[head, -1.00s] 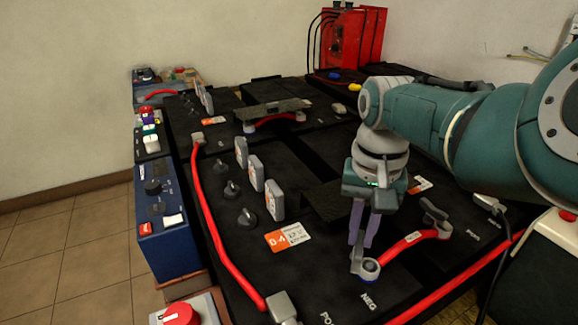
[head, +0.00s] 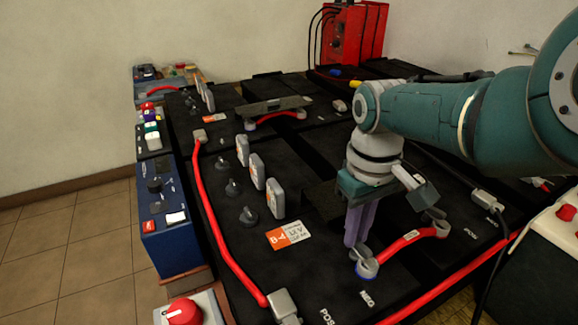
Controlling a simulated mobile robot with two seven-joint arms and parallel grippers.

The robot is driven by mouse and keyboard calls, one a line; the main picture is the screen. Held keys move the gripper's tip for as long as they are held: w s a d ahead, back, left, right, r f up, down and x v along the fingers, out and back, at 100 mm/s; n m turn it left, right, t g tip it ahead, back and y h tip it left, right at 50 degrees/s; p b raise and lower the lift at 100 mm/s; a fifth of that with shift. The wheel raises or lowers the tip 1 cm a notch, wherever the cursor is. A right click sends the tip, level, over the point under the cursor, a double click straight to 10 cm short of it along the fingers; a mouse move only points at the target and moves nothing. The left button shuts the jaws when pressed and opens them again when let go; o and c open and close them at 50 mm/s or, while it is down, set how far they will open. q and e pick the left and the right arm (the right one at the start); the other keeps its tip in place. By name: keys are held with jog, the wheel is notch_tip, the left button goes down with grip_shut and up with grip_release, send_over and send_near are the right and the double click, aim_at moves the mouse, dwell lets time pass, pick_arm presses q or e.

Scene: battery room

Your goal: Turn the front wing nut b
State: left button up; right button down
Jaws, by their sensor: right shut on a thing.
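My right gripper (head: 356,245) points down at the front end of a short red cable, beside the NEG lettering. Its purple fingers are shut on the front wing nut (head: 366,255), a small grey nut above the cable's ring end (head: 367,269). The fingers hide part of the nut. The short red cable (head: 403,242) runs back and right to another grey wing nut (head: 435,217), which stands free of the gripper. My left gripper is not in view.
Black batteries (head: 330,285) fill the bench. Several grey upright caps (head: 275,199) and black knobs (head: 248,216) stand left of the gripper. A long red cable (head: 215,225) runs along the left edge. A blue box (head: 167,225) is further left; a red unit (head: 346,40) stands behind.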

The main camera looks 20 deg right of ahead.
dwell(0.4)
jog(key=c, duration=0.9)
grip_release()
notch_tip(320, 180, up, 10)
jog(key=p, duration=0.8)
